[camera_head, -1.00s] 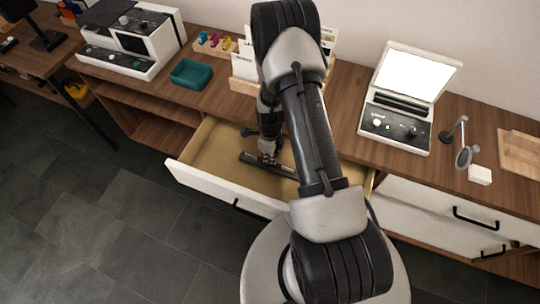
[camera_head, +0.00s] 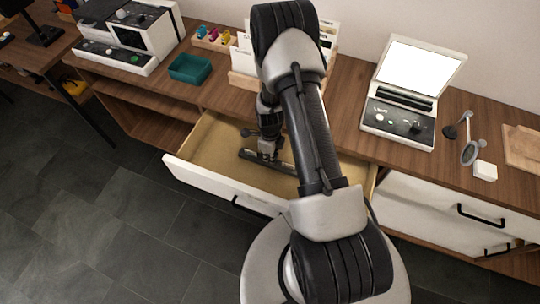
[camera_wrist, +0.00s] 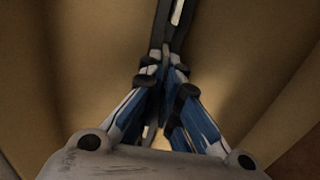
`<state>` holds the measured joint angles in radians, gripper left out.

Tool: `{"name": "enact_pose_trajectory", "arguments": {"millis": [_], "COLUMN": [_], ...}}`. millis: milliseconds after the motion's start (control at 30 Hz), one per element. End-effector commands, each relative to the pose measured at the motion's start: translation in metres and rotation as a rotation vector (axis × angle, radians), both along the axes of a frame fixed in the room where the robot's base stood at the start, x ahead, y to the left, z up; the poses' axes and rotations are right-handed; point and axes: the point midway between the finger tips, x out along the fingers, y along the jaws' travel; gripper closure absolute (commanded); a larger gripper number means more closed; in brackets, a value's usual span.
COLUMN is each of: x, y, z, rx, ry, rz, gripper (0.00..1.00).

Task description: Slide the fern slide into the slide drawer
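The slide drawer (camera_head: 205,176) is pulled open at the front of the counter, with a white front and a tan inside. A dark slotted bar (camera_head: 247,155) lies on its floor; it also shows in the wrist view (camera_wrist: 182,30). My gripper (camera_head: 267,156) points down into the drawer, at the bar. In the wrist view, its fingertips (camera_wrist: 163,72) are close together over the near end of the visible bar. A small pale patch shows at the tips, but I cannot tell whether it is the fern slide. No slide is clearly visible in the head view; my arm hides part of the drawer.
A teal tray (camera_head: 190,69), a white machine (camera_head: 127,38) and a wooden holder with white cards (camera_head: 243,80) stand on the counter. A lit light box (camera_head: 413,95), a magnifier (camera_head: 470,152) and a white block (camera_head: 485,171) stand at right. Drawer walls surround my gripper.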

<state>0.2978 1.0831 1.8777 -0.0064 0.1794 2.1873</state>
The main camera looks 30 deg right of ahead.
Motion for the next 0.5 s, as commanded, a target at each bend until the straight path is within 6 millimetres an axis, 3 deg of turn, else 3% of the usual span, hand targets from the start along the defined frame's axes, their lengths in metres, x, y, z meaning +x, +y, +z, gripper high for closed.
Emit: {"name": "enact_pose_trajectory", "arguments": {"millis": [333,500], "x": [0.0002,0.0001], "y": [0.0000,0.0000], "z": [-0.0021,-0.0021], "rx": [0.000,0.000], "ry": [0.000,0.000], "rz": [0.000,0.000], "gripper": [1.00,0.87]}}
